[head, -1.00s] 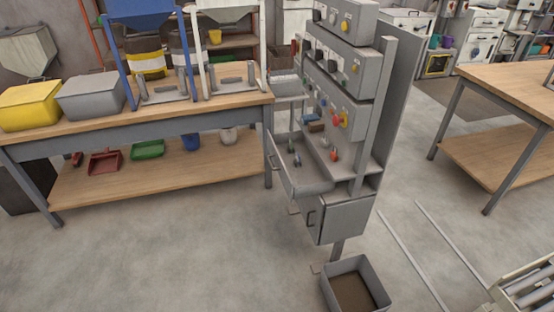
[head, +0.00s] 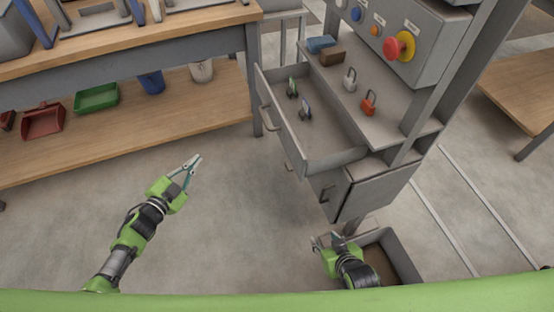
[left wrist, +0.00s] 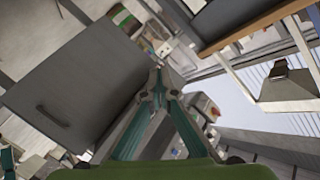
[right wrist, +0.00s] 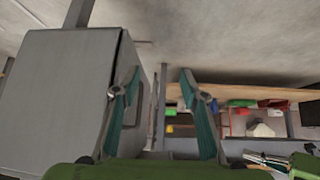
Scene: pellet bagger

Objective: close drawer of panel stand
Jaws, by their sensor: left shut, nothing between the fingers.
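The grey panel stand's drawer (head: 281,119) is pulled open to the left in the head view. Its front has a bar handle (head: 268,119), and small items (head: 305,108) lie inside. My left gripper (head: 198,158) is shut and empty, left of the drawer front and apart from it. In the left wrist view its fingers (left wrist: 158,72) meet beside a grey panel with a handle, which I cannot identify for certain. My right gripper (head: 322,240) is low by the stand's foot, below the lower cabinet. In the right wrist view its fingers (right wrist: 156,85) are spread with nothing between them.
A closed lower cabinet (head: 378,187) is under the drawer. A grey open bin (head: 402,256) stands on the floor beside my right gripper. Padlocks (head: 369,104) and blocks sit on the stand's shelf. A workbench (head: 130,47) is at the left. Floor between is clear.

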